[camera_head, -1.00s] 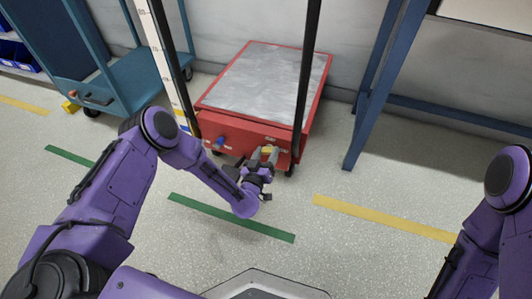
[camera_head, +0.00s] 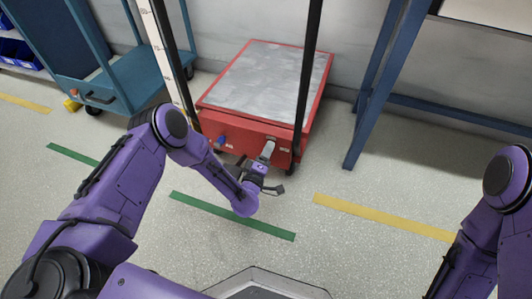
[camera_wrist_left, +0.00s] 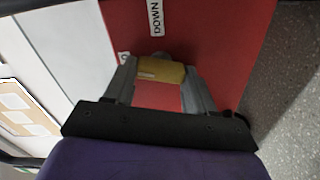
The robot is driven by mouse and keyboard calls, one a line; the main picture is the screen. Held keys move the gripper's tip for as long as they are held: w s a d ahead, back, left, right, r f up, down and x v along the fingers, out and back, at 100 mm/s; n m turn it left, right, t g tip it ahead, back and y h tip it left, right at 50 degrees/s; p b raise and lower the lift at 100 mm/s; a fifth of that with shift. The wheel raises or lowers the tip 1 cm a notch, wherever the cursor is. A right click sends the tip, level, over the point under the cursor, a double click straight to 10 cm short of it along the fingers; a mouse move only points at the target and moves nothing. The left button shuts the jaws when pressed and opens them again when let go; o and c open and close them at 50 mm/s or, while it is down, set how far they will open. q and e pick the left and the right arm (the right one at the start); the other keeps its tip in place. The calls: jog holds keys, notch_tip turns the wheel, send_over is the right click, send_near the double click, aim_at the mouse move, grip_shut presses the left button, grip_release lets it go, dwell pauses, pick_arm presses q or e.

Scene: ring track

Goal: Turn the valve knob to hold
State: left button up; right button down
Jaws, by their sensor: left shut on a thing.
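The valve knob (camera_wrist_left: 160,71) is a yellow bar on the red front of a lift cart (camera_head: 240,134). My left gripper (camera_head: 267,150) is at the right part of that front. In the left wrist view its two grey fingers (camera_wrist_left: 157,80) sit on either side of the knob and are shut on it. A white label reading DOWN (camera_wrist_left: 155,18) is on the red face beyond the knob, and part of another label (camera_wrist_left: 123,57) shows by the left finger. In the head view the fingers hide the knob. My right gripper is out of view.
A blue knob (camera_head: 221,141) is on the left of the cart's front. A black mast (camera_head: 307,75) rises on the right. A blue trolley (camera_head: 115,85) stands left, a blue frame (camera_head: 378,90) right. The floor in front is clear, with green and yellow stripes.

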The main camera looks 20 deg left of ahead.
pick_arm(q)
jog(key=shift+f+n, duration=0.1)
jog(key=shift+n, duration=1.4)
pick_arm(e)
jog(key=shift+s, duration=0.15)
pick_arm(q)
jog(key=o, duration=1)
jog(key=shift+o, duration=0.2)
jog(key=s+p, duration=0.4)
jog(key=s, duration=0.6)
jog(key=shift+s+a, duration=0.2)
jog(key=shift+s, duration=0.1)
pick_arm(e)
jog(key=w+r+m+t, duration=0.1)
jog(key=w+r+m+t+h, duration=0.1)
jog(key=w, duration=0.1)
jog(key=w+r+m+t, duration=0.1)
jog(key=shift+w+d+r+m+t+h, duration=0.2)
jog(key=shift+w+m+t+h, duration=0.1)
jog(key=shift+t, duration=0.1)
